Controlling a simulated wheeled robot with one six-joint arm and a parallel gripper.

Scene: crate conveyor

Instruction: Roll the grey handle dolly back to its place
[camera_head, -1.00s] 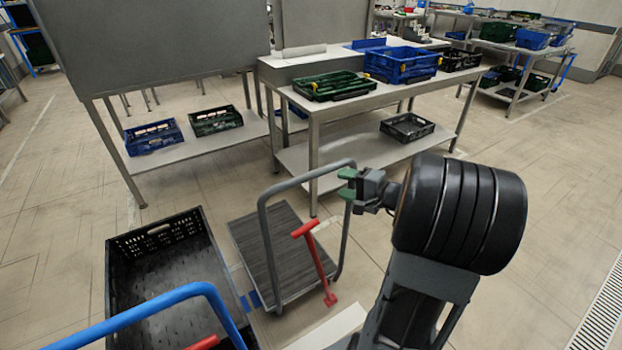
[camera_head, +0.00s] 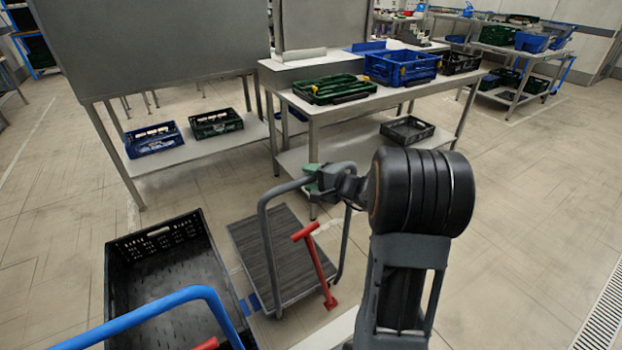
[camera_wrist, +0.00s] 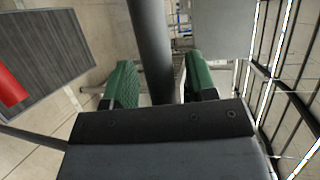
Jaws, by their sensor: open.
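The grey handle dolly (camera_head: 268,262) stands on the floor left of my arm. It has a dark ribbed deck and a grey tube handle (camera_head: 264,225) rising from it. My gripper (camera_head: 313,180) is at the top bar of the handle. In the wrist view the grey handle bar (camera_wrist: 151,45) runs between the two green fingers (camera_wrist: 160,85) of my open gripper, with gaps on both sides. The dolly's deck (camera_wrist: 50,52) shows at the left there. My gripper partly hides the handle's top in the head view.
A red lever (camera_head: 315,265) stands up at the dolly's right side. A black crate (camera_head: 158,242) with a blue handle (camera_head: 165,302) in front stands left of the dolly. A grey table (camera_head: 300,105) with crates is behind. The floor at right is clear.

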